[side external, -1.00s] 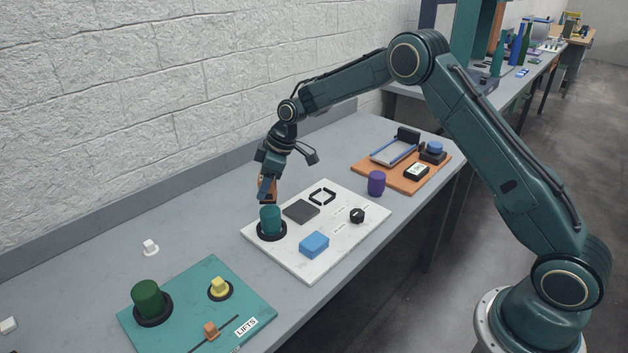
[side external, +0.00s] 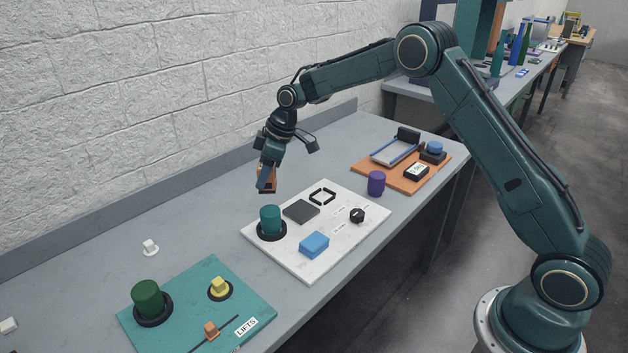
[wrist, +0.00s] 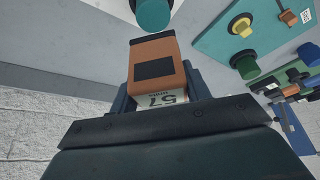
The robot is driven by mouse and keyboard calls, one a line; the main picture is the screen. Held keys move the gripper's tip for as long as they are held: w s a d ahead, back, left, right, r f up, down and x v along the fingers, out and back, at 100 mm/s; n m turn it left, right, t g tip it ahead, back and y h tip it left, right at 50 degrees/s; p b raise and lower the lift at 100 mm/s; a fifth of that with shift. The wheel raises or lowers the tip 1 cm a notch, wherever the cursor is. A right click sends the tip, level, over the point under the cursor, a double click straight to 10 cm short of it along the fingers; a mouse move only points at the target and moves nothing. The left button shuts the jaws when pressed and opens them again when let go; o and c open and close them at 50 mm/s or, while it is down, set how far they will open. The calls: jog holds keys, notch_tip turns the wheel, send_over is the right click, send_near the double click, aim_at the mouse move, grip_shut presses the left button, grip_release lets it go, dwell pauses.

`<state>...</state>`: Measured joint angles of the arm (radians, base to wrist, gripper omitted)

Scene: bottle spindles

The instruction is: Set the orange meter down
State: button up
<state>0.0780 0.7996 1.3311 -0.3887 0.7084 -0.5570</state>
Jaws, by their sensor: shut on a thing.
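The orange meter (side external: 267,180) is a small orange block with a dark panel, held up in the air over the table at the far left corner of the white board. In the wrist view the meter (wrist: 153,66) shows its orange face, dark rectangle and a pale label reading 57. My gripper (side external: 265,176) is shut on it, one finger on each side in the wrist view. The meter is apart from the surface below. A teal cylinder (side external: 270,218) stands in a black ring just below and nearer the camera.
The white board (side external: 310,265) carries a dark grey square (side external: 300,211), a black bracket outline (side external: 322,197), a blue block (side external: 314,244) and a black knob (side external: 357,215). A purple cylinder (side external: 376,183) stands at its right. The wall (side external: 150,110) runs close behind; bare table lies left of the board.

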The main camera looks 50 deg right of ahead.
jog(key=d+r+m+t+h, duration=0.1)
jog(key=d+r+m+h, duration=0.3)
jog(key=d, duration=0.7)
jog(key=d+r+m+y, duration=0.15)
jog(key=d+m, duration=0.35)
jog(key=d, duration=0.5)
send_over(317, 193)
jog(key=s, duration=0.2)
jog(key=shift+h, duration=0.35)
notch_tip(317, 193, down, 15)
jog(key=shift+w+a+f, duration=0.1)
jog(key=shift+f, duration=0.05)
jog(key=shift+f, duration=2.15)
jog(key=shift+f, duration=0.15)
jog(key=o, duration=0.9)
